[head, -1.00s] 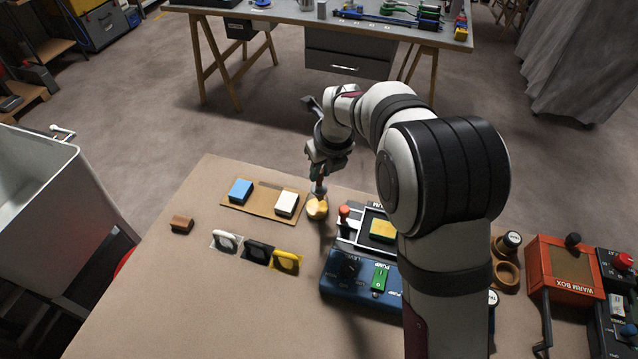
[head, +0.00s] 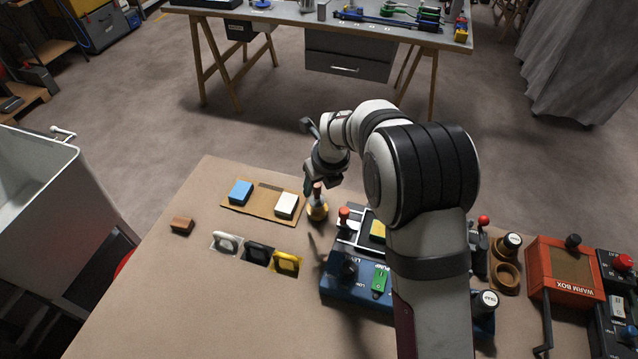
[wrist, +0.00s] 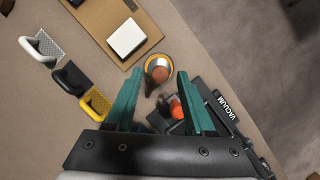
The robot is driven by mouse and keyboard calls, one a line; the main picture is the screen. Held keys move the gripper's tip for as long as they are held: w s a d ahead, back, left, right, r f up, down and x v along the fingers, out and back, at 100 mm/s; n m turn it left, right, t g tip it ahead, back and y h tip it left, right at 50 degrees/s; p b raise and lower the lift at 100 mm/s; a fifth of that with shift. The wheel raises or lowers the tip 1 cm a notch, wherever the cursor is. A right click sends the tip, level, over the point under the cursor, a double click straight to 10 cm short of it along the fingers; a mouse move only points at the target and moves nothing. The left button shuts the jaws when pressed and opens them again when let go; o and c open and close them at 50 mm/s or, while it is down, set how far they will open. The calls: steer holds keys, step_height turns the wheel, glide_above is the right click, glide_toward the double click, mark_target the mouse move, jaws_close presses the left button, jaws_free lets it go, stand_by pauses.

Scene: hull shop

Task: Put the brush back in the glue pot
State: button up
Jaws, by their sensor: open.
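The glue pot (head: 317,211) is a small yellow-orange pot standing on the bench, beside the cardboard with the white block. The brush (head: 317,188) shows as a brown handle standing roughly upright in the pot; its bristles are hidden. In the wrist view the pot (wrist: 149,62) appears as a yellow ring with the rounded brown handle end (wrist: 160,74) inside it. My gripper (wrist: 157,78) is open, its two teal fingers apart on either side of the handle's line, with a visible gap to each. In the head view my gripper (head: 316,178) is just above the pot.
A blue control box (head: 345,285) with an orange-red knob (head: 344,211) stands close right of the pot. Blue (head: 240,192) and white (head: 286,204) blocks lie on cardboard to the left. White, black and yellow handled pads lie in front.

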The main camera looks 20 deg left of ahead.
steer(key=v, duration=1.2)
steer(key=s+d+r+n, duration=0.4)
steer(key=s+d+n, duration=0.35)
steer(key=d, duration=0.25)
steer(key=s+d+f+n+g, duration=0.1)
steer(key=s+d+n, duration=0.2)
steer(key=s, duration=0.4)
steer(key=s+d+f+n+g, duration=0.1)
steer(key=s+d+n, duration=0.2)
steer(key=s+n, duration=0.3)
steer(key=s+d+n, duration=0.3)
steer(key=s+n, duration=0.2)
steer(key=s, duration=0.3)
steer(key=shift+s+d+f+g+h, duration=0.35)
steer(key=shift+s+f+g+h, duration=0.05)
